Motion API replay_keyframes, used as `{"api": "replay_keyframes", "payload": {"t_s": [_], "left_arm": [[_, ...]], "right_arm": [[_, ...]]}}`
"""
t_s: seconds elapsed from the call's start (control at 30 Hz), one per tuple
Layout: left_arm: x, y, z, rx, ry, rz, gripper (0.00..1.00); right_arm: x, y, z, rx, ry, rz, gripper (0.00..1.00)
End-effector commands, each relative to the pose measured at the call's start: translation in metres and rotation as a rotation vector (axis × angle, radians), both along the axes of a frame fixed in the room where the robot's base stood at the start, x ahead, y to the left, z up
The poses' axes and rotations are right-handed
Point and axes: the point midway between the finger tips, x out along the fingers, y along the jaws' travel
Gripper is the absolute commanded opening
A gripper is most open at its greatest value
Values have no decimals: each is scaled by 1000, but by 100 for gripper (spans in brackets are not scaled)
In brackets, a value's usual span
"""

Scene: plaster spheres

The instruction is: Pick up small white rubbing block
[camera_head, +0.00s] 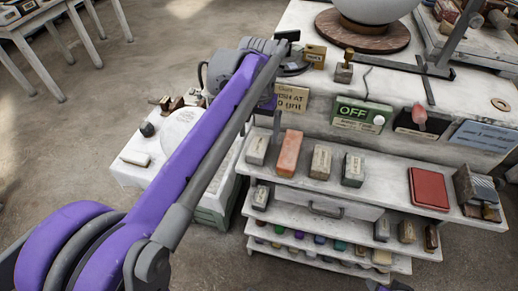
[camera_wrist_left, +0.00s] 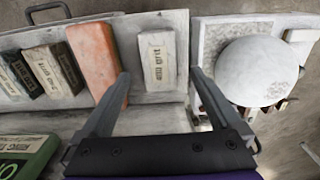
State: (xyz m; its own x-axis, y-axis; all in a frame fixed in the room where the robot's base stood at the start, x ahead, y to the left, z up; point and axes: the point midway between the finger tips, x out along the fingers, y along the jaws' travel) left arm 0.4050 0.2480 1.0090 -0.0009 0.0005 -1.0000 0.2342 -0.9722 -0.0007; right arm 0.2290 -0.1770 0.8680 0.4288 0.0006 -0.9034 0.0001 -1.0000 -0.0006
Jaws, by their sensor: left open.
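A small whitish block with a printed grit label (camera_wrist_left: 158,60) lies on the shelf in the left wrist view. It also shows in the head view (camera_head: 257,150), at the left end of the block row. My left gripper (camera_wrist_left: 162,90) is open, with its fingers spread to either side of the block's near end, and nothing is held. In the head view the gripper (camera_head: 275,120) is mostly hidden behind my purple arm. My right gripper is not in view.
An orange block (camera_wrist_left: 95,62) stands close beside the left finger. A tan block (camera_head: 321,160) and a grey block (camera_head: 353,169) follow along the shelf. A white dome (camera_wrist_left: 258,72) is on the right. A green OFF sign (camera_head: 360,114) stands above the shelf.

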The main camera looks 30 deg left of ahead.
Motion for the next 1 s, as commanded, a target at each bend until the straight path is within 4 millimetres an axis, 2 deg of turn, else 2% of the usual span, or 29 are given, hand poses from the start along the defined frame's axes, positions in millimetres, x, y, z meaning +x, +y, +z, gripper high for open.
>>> {"api": "replay_keyframes", "payload": {"t_s": [0.4, 0.67, 1.0], "left_arm": [[-9, -4, -50, 0, -1, 0, 98], [-9, -4, -53, 0, -1, 0, 98], [-9, -4, -52, 0, -1, 0, 38]], "right_arm": [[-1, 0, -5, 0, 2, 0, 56], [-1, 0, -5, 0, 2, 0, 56], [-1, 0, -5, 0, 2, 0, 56]]}}
